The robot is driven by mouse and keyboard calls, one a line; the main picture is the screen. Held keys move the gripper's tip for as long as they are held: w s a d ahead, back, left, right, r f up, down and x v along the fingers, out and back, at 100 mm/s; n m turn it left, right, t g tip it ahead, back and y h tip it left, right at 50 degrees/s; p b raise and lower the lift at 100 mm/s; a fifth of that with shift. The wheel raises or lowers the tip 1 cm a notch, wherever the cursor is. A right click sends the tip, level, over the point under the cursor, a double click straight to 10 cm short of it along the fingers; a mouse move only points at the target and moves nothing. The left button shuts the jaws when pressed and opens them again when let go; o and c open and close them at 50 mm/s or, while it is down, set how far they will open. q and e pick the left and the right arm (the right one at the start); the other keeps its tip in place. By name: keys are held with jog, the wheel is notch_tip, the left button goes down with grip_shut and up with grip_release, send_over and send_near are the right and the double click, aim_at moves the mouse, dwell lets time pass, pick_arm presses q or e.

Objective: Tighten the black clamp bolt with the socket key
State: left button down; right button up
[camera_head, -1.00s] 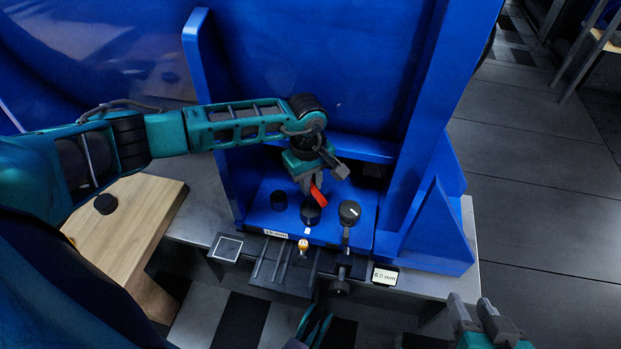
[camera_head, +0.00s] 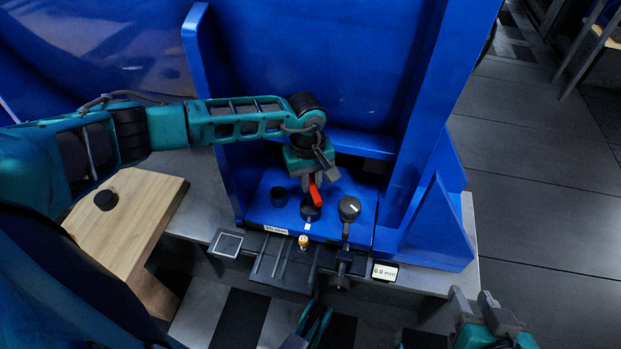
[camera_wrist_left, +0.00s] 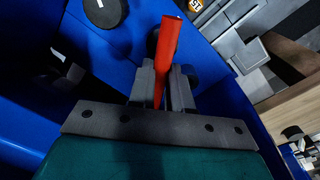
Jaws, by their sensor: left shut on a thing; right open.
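My left gripper (camera_head: 311,188) is shut on the red handle of the socket key (camera_head: 315,194), over the blue fixture. In the left wrist view the red bar (camera_wrist_left: 166,55) stands out between the two grey fingers (camera_wrist_left: 163,88). Just below the red handle in the head view is a black round part (camera_head: 311,210), partly hidden; I cannot tell whether it is the black clamp bolt or the key's socket end. My right gripper (camera_head: 474,300) is open and empty at the lower right, away from the fixture.
A black knob with a white line (camera_head: 350,208) and a black cylinder (camera_head: 279,197) flank the key. An orange-topped piece (camera_head: 303,241) and a small readout (camera_head: 385,271) are in front. Blue upright walls (camera_head: 420,130) enclose the spot.

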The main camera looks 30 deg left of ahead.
pick_arm(q)
jog(key=shift+m, duration=0.3)
jog(key=shift+r, duration=0.1)
jog(key=shift+r+p, duration=2.85)
jog(key=shift+r, duration=0.9)
